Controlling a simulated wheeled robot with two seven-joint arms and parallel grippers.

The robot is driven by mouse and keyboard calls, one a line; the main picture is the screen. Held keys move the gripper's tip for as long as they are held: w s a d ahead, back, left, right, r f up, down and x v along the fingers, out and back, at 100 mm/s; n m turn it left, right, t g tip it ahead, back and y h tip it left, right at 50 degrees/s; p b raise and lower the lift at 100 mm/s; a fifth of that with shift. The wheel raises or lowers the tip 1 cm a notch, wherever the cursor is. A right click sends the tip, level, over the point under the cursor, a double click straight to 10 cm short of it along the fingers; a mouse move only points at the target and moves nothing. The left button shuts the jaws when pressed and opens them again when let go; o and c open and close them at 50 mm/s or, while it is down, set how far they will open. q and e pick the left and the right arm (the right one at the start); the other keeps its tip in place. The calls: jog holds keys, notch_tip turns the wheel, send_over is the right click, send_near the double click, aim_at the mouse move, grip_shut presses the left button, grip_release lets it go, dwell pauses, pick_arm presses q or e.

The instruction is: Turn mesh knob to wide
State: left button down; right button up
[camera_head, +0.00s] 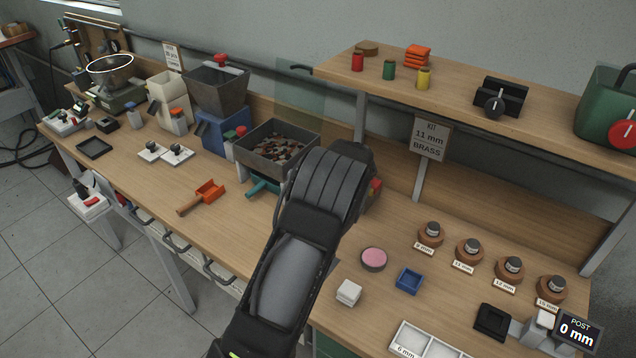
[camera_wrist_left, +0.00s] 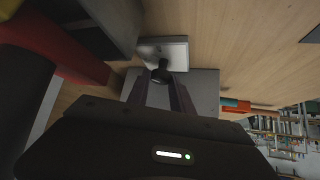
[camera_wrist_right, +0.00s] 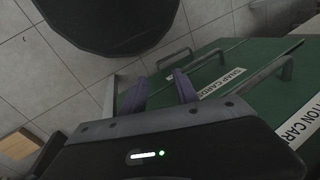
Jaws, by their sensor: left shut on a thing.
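In the left wrist view a small dark knob (camera_wrist_left: 161,72) sits between the fingertips of my left gripper (camera_wrist_left: 160,82), which is shut on it. A white plate (camera_wrist_left: 178,52) is just beyond the knob. The knob's pointer and any setting marks cannot be made out. In the head view my left arm covers the middle of the bench and hides its own fingers and the knob. My right gripper (camera_wrist_right: 160,92) is open and empty, in front of a green drawer cabinet (camera_wrist_right: 225,70) in the right wrist view.
A grey tray of mixed small parts (camera_head: 262,155) stands left of my arm, with an orange scoop (camera_head: 209,190) nearby. A pink-topped disc (camera_head: 374,258), a blue tray (camera_head: 409,281) and several brown-based weights (camera_head: 470,250) lie right of it. A shelf (camera_head: 470,100) overhangs the back.

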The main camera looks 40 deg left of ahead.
pick_arm(q)
jog(key=shift+s+a+f+m+t+h+b, duration=0.1)
jog(key=shift+m+t+h+b, duration=0.35)
jog(key=shift+b, duration=0.85)
jog(key=shift+s+f+m+t+h+b, duration=0.15)
jog(key=shift+m+t+b, duration=0.25)
jog(key=shift+m+b, duration=0.7)
jog(key=shift+w+a+f+m+t+h+b, duration=0.1)
jog(key=shift+m+t+h+b, duration=0.3)
jog(key=shift+b, duration=1.15)
jog(key=shift+s+r+m+t, duration=0.1)
jog(key=shift+r+m+t, duration=0.05)
jog(key=shift+m+t, duration=0.15)
jog(key=shift+r+m+h, duration=0.2)
jog(key=shift+m+h, duration=0.1)
jog(key=shift+m, duration=0.25)
jog(key=shift+s+a+r+m+t+h, duration=0.1)
jog(key=shift+r+m+t+h, duration=0.05)
jog(key=shift+m+t+h, duration=0.2)
jog(key=m+h+p, duration=0.1)
jog(key=p, duration=0.2)
jog(key=shift+r+m+t, duration=0.1)
jog(key=shift+m+t, duration=0.25)
jog(key=shift+t, duration=0.05)
jog(key=shift+f+m+h+p, duration=0.25)
jog(key=shift+m+p, duration=0.25)
jog(key=shift+p, duration=0.4)
jog(key=c, duration=1.2)
grip_release()
